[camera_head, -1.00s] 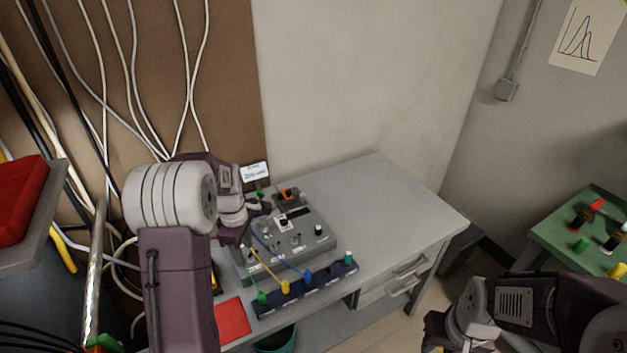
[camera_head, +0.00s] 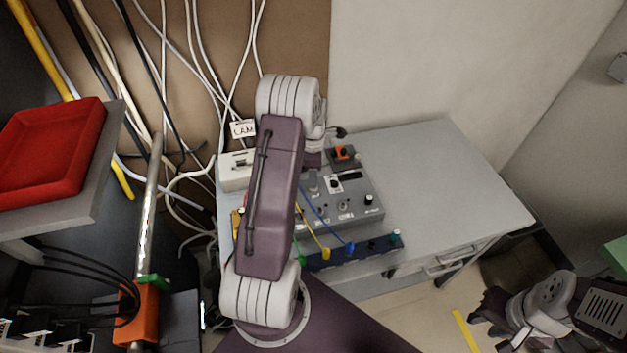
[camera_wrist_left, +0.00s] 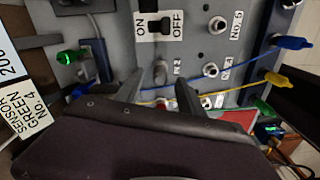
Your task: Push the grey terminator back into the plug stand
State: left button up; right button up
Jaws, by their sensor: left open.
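In the left wrist view a grey cylindrical cap (camera_wrist_left: 161,72) stands on the grey panel beside a socket label. It looks like the grey terminator, but I cannot be sure. My left gripper (camera_wrist_left: 160,90) is open, with one finger on each side of the cap; I cannot tell whether they touch it. In the head view my left arm hides this gripper and the cap. The dark blue plug stand (camera_head: 336,258) lies along the panel's front edge and holds coloured plugs. My right gripper (camera_head: 482,318) is at the lower right, away from the table; its jaws are unclear.
The grey panel box (camera_head: 350,212) has a switch and several sockets. A yellow plug (camera_head: 326,253) and a blue plug (camera_head: 350,248) trail cables across it. The tabletop (camera_head: 450,180) right of the panel is clear.

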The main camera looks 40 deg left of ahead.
pick_arm(q)
notch_tip(320, 180, down, 2)
jog(key=shift+d+f, duration=0.1)
jog(key=shift+w+f, duration=0.1)
jog(key=shift+f, duration=0.05)
grip_shut()
jog(key=shift+r, duration=0.55)
notch_tip(320, 180, up, 3)
jog(key=shift+f, duration=0.15)
jog(key=w+d+r+b, duration=0.1)
jog(key=d+r, duration=0.6)
jog(key=d, duration=0.4)
jog(key=shift+d+r, duration=0.2)
jog(key=shift+d, duration=0.1)
